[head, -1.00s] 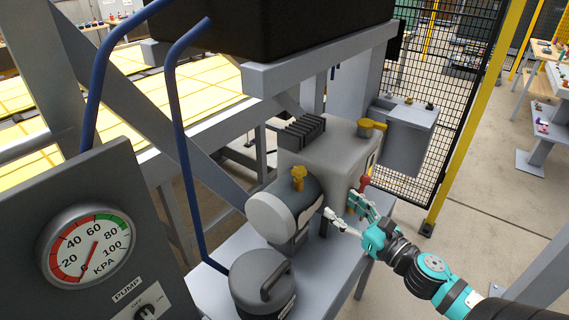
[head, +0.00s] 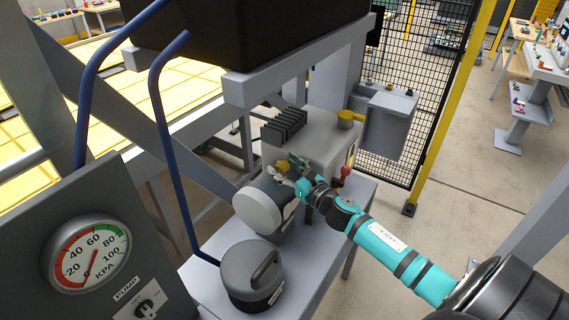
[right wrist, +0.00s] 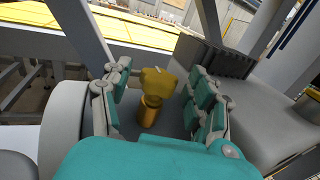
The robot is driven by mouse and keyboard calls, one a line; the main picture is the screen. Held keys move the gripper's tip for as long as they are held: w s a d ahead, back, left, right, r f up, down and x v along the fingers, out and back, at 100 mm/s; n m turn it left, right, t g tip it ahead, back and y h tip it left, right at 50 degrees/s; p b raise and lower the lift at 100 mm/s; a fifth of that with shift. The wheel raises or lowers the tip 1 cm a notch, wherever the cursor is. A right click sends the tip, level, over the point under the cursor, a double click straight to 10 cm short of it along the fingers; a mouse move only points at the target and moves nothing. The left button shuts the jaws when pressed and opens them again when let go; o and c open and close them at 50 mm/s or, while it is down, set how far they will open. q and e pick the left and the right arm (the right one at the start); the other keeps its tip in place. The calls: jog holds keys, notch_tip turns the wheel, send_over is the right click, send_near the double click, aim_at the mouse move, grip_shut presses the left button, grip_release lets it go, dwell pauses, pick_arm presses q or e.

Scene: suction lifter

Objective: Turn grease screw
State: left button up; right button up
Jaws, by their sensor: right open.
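The grease screw is a yellow wing-headed screw (right wrist: 156,88) standing on top of the pump's rounded motor housing. In the head view its yellow head (head: 282,167) shows just left of my right gripper's fingers. My right gripper (head: 293,166) is open. In the right wrist view its two teal-and-grey fingers (right wrist: 160,98) stand on either side of the screw, with gaps on both sides. The pump motor (head: 262,207) has a pale round end cap. My left gripper is not in view.
A yellow cap (head: 347,117) and a red-handled valve (head: 345,173) sit on the grey pump block. A dark lidded canister (head: 252,275) stands in front. A pressure gauge (head: 88,258) and blue hoses are at left. Black mesh fencing (head: 408,95) stands behind.

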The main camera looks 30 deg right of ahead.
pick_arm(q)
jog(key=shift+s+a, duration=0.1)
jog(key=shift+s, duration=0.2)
pick_arm(e)
jog(key=shift+c, duration=0.6)
jog(key=c, duration=1.1)
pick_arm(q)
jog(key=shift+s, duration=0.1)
pick_arm(e)
jog(key=shift+o, duration=0.2)
jog(key=shift+m+h, duration=0.3)
jog(key=shift+h, duration=0.1)
